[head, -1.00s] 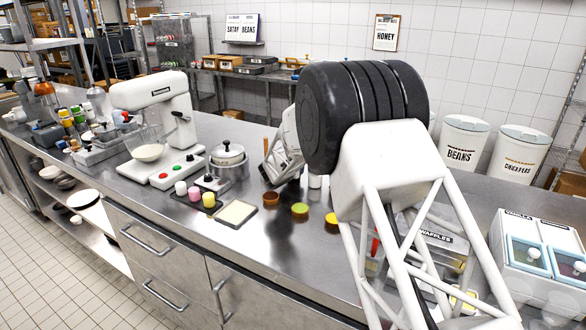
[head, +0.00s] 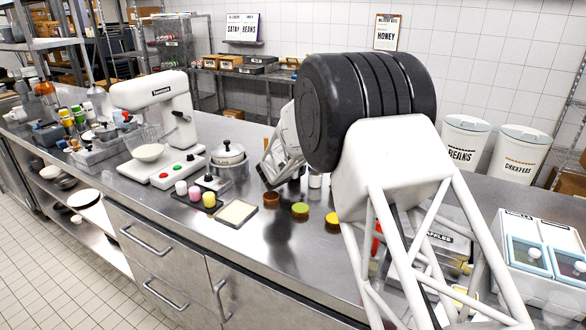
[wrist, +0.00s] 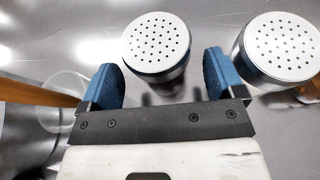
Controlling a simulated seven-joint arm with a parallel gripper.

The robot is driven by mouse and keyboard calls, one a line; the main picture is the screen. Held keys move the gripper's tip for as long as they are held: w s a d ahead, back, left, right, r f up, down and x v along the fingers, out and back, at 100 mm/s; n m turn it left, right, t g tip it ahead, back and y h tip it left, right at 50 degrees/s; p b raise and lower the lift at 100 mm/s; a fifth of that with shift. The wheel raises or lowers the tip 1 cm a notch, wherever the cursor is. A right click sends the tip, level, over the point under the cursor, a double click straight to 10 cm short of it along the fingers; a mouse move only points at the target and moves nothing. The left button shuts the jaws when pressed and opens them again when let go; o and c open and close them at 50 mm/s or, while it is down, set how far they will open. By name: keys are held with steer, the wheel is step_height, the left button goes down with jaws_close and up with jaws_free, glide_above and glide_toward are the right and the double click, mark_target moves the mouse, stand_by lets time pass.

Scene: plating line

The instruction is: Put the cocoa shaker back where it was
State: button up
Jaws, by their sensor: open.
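My gripper (wrist: 160,72) is open in the wrist view, with its blue fingers spread apart. A metal shaker with a round white perforated top (wrist: 157,43) stands just ahead of it, lined up with the gap between the fingers. A second similar shaker (wrist: 283,47) stands to the right, outside the right finger. No label shows, so I cannot tell which one holds cocoa. In the head view my gripper (head: 271,177) is low over the counter, behind the small tubs, and its fingers are hard to make out. A small pale container (head: 315,180) shows just right of it.
Brown (head: 271,198), green (head: 300,210) and yellow (head: 332,217) topped tubs stand in front of my gripper. A lidded metal pot (head: 229,160) and a mixer (head: 160,115) are to the left. A white tray (head: 237,213) lies near the front edge. Bins (head: 540,250) stand right.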

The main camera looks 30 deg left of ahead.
steer(key=v, duration=1)
steer(key=shift+d, duration=0.1)
stand_by(0.9)
steer(key=s+d+r+m+g+h, duration=0.15)
steer(key=d+r+m, duration=0.35)
steer(key=d, duration=0.7)
steer(key=d+r+m+g+h, duration=0.1)
steer(key=d+r+m+h, duration=0.3)
steer(key=d, duration=0.8)
steer(key=s+d+r+m+g+h, duration=0.1)
steer(key=d+r+m, duration=0.4)
steer(key=d, duration=0.8)
steer(key=s+d+r+m+g, duration=0.1)
steer(key=s+d+m+g, duration=0.1)
steer(key=s+d+m, duration=0.5)
steer(key=s+d+r+m+g, duration=0.15)
steer(key=s+d, duration=0.25)
steer(key=d, duration=0.7)
steer(key=s+d+f+m+g+y, duration=0.1)
steer(key=s+d+m, duration=0.3)
steer(key=s, duration=0.6)
steer(key=s+d+f+m+g+y, duration=0.1)
steer(key=s+d+m, duration=0.4)
steer(key=s, duration=0.5)
steer(key=s+d+f+m+g+y, duration=0.1)
steer(key=s+d+m, duration=0.3)
steer(key=s, duration=0.7)
steer(key=shift+d+m+g+y, duration=0.35)
steer(key=shift+m+y, duration=0.4)
steer(key=shift+m, duration=0.5)
